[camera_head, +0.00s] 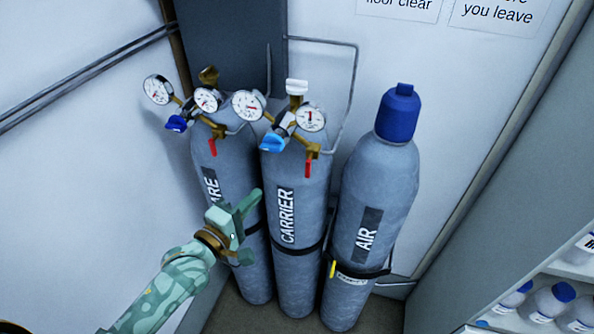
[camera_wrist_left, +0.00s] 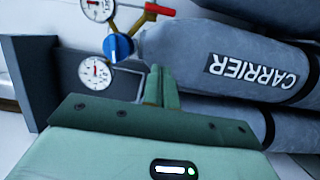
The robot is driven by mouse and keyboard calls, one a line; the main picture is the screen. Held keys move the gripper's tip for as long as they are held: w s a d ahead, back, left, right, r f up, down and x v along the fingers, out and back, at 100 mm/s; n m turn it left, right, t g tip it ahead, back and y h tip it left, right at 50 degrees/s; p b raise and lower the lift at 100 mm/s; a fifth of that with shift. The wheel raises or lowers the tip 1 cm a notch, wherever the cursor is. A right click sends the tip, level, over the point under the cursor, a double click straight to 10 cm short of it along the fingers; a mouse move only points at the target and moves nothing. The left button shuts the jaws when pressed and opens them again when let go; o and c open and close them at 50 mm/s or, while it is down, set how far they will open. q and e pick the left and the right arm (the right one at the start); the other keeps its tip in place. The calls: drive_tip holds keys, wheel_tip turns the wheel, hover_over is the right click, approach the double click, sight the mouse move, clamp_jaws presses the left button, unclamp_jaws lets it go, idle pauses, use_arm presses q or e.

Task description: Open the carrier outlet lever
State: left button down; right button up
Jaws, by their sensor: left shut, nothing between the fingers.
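The carrier cylinder (camera_head: 296,250) stands in the middle of three grey gas cylinders, labelled CARRIER. Its red outlet lever (camera_head: 307,164) hangs down below the brass regulator, beside a blue knob (camera_head: 271,142) and two round gauges (camera_head: 311,117). In the left wrist view the carrier cylinder (camera_wrist_left: 185,50) lies sideways, with the blue knob (camera_wrist_left: 117,46) and a red lever (camera_wrist_left: 130,5) at the top. My left gripper (camera_head: 252,203) is shut and empty, in front of the cylinders, below and left of the carrier lever and apart from it. My right gripper is not in view.
A spare cylinder (camera_head: 222,150) with a similar regulator and red lever (camera_head: 213,147) stands left. The AIR cylinder (camera_head: 381,190) with a blue cap stands right. Straps hold the cylinders. A shelf with bottles (camera_head: 551,300) is at the lower right.

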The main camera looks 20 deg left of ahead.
sight(308, 169)
use_arm(q)
drive_tip(key=w+d+p, duration=0.2)
drive_tip(key=w+d, duration=0.4)
drive_tip(key=w, duration=0.3)
drive_tip(key=shift+d, duration=0.35)
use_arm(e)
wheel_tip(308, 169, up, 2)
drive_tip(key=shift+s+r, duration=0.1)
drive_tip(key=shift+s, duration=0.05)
use_arm(q)
drive_tip(key=shift+w, duration=0.1)
